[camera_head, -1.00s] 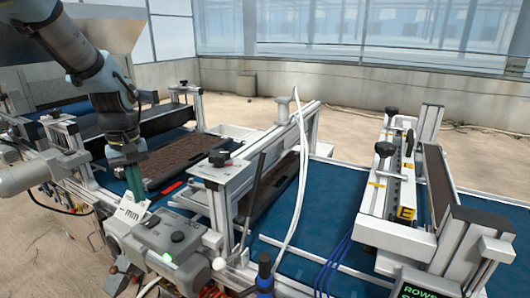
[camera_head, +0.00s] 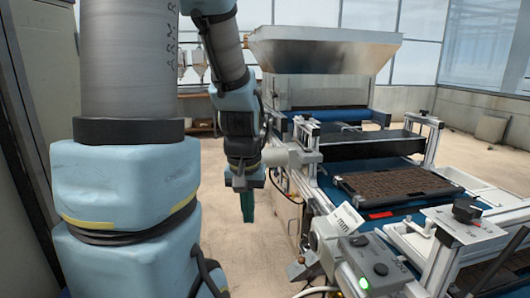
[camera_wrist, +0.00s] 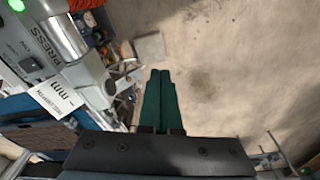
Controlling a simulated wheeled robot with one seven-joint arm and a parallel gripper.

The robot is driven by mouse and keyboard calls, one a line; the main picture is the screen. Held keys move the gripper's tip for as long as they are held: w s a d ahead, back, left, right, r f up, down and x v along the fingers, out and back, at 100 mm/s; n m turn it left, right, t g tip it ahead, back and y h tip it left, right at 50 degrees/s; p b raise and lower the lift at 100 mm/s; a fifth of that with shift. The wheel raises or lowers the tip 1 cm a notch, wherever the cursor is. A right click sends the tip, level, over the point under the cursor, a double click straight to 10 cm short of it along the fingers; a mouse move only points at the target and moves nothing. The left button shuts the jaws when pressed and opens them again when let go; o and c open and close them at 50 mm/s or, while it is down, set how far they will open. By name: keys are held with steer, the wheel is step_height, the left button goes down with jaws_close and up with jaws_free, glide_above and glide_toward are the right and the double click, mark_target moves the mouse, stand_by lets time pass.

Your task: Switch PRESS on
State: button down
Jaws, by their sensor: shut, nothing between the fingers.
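The grey control box (camera_head: 335,252) stands at the near corner of the machine, with dark knobs on top and a lit green lamp (camera_head: 364,284). In the wrist view, the word PRESS (camera_wrist: 38,42) is printed on a grey housing at the upper left, beside a shiny cylinder (camera_wrist: 68,38). I cannot make out the PRESS switch's position. My gripper (camera_head: 248,220) points down over open floor, left of the control box and apart from it. In the wrist view its green fingers (camera_wrist: 158,72) are together and empty.
A white card marked mm (camera_head: 347,218) is by the control box. A tray of dark soil (camera_head: 395,184) lies on the blue belt behind it. A steel hopper (camera_head: 325,50) rises at the back. Bare floor is free below my gripper.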

steer(key=s+a, duration=0.2)
steer(key=a, duration=0.1)
steer(key=shift+f, duration=0.1)
